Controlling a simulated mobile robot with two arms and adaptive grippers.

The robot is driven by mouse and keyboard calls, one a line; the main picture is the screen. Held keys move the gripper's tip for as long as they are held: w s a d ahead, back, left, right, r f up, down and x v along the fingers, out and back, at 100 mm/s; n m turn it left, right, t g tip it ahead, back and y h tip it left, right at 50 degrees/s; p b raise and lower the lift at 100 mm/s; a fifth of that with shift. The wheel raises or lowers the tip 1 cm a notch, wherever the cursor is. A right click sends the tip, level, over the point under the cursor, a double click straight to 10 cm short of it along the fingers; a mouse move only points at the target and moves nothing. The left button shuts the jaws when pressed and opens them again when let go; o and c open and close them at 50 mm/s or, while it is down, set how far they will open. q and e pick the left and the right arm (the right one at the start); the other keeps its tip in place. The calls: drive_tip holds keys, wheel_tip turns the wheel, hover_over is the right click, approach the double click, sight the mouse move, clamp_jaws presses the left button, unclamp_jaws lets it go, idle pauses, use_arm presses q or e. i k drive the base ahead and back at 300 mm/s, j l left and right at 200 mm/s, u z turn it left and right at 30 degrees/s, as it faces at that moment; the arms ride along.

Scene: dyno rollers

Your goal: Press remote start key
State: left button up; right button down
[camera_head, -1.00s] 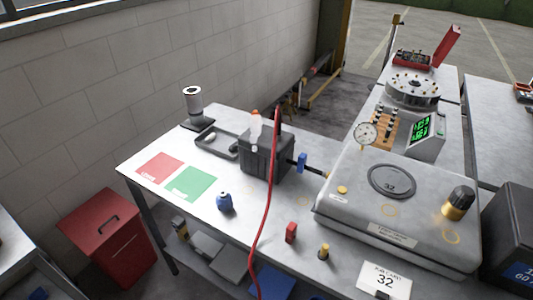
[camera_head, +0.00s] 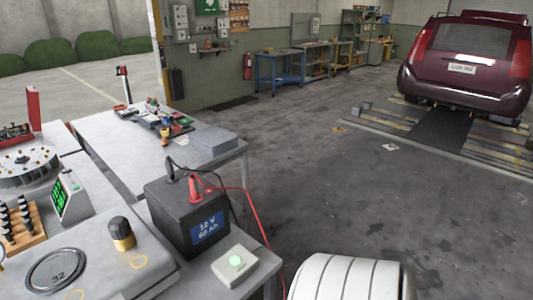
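A small pale box with a round, lit green button (camera_head: 237,262) sits on the front right corner of the near bench, just in front of a black battery. It looks like the remote start key, though I cannot read a label on it. Its top face and button are uncovered. Neither of my grippers is in view. A white ribbed rounded form at the bottom, right of the bench corner, seems to be part of my own arm, and it is apart from the box.
The black 12 V battery (camera_head: 190,218) has red and black leads; the red cable hangs past the bench's right edge. A grey unit with a black and brass knob (camera_head: 122,234) stands left of it. A second bench (camera_head: 100,135) is behind. Open floor lies right, before a maroon car (camera_head: 465,65).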

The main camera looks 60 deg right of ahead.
sight(235, 261)
drive_tip(key=k+l+z, duration=0.1)
drive_tip(key=z, duration=1.45)
drive_tip(key=i+l, duration=0.05)
